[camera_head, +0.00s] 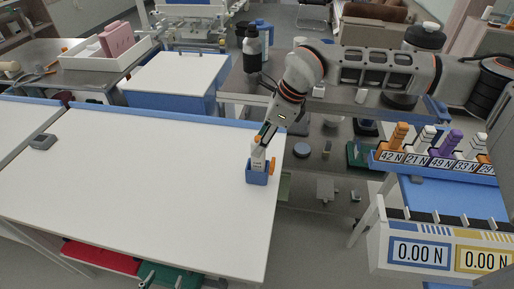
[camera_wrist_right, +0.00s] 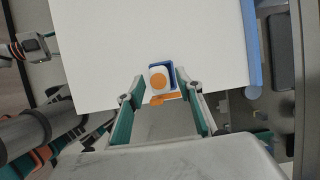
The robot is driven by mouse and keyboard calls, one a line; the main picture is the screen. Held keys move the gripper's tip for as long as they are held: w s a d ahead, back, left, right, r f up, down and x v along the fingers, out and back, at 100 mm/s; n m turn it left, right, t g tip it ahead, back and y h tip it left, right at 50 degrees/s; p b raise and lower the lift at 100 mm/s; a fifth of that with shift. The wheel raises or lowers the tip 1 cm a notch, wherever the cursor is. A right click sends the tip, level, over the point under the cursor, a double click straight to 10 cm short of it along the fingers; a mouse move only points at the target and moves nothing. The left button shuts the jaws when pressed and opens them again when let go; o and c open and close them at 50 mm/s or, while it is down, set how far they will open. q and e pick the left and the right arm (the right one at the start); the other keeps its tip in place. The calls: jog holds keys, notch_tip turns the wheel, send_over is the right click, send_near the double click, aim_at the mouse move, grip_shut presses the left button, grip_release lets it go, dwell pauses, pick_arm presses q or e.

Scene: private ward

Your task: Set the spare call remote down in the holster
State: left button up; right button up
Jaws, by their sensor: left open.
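A blue holster (camera_head: 257,177) stands on the white table near its right edge. The white call remote (camera_head: 258,159) stands upright in it, its upper part showing above the rim. In the right wrist view the remote (camera_wrist_right: 158,77) shows a round orange button, with the blue holster (camera_wrist_right: 174,72) around it. My right gripper (camera_head: 263,139) is directly above, at the remote's top. Its two fingers (camera_wrist_right: 161,84) are apart, with a visible gap on both sides of the remote. My left gripper (camera_head: 163,277) is low at the table's front edge, open and away from the holster.
The white table (camera_head: 130,180) is mostly clear, with a small grey block (camera_head: 43,141) at far left. To the right is a rack of labelled weights (camera_head: 430,165) above force displays (camera_head: 420,252). Behind stand a blue cart (camera_head: 175,78) and a black bottle (camera_head: 252,50).

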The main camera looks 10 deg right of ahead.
jog(key=v, duration=0.8)
jog(key=shift+d+r+b, duration=0.2)
jog(key=shift+r+b, duration=0.15)
jog(key=shift+s, duration=0.1)
